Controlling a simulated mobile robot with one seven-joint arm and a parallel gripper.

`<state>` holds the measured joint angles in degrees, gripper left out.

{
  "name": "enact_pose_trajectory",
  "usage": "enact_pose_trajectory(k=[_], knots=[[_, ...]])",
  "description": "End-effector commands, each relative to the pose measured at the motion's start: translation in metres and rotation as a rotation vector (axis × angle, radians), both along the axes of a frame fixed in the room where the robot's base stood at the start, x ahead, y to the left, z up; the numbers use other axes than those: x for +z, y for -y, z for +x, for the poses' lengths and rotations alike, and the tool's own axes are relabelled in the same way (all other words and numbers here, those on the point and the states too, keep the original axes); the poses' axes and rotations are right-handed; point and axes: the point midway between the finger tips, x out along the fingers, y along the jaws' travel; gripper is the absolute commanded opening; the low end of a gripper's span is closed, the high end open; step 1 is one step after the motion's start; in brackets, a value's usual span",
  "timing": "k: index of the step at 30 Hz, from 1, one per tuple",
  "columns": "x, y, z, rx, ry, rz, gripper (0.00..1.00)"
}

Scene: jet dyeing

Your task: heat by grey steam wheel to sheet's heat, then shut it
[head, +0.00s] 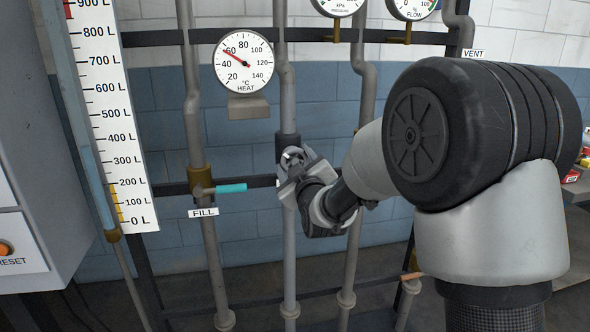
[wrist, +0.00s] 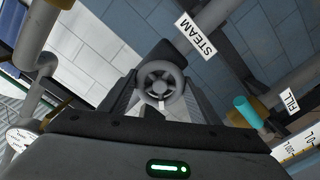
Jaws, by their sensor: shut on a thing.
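The grey steam wheel (wrist: 161,82) shows in the wrist view, between the fingers of my gripper (wrist: 162,98), which is shut on it. A STEAM label (wrist: 195,36) is beside it. In the head view my gripper (head: 295,170) is at the middle vertical pipe and mostly hides the wheel. The round HEAT gauge (head: 243,60) hangs above and left of my gripper. Its red needle points between 40 and 60 °C, nearer 60. No sheet with a heat value is in view.
A teal FILL handle (head: 231,188) sits left of my gripper. A level scale (head: 112,110) and a grey cabinet (head: 40,120) stand at the left. An orange-brown handle (head: 411,276) is low on the right. PRESSURE and FLOW gauges are cut off at the top.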

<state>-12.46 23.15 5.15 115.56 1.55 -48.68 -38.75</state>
Motion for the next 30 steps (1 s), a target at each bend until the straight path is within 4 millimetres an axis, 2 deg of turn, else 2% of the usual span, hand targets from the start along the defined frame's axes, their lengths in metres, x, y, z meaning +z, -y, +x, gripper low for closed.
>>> enact_pose_trajectory(k=[17, 18, 21, 30], knots=[[0.0010, -0.0003, 0.0000, 0.001, 0.011, -0.034, 0.34], [0.0010, -0.0003, 0.0000, 0.001, 0.011, -0.034, 0.60], [0.0009, -0.0003, 0.0000, 0.001, 0.011, -0.034, 0.75], [0.0005, 0.0001, -0.0009, 0.000, 0.010, -0.034, 0.75]])
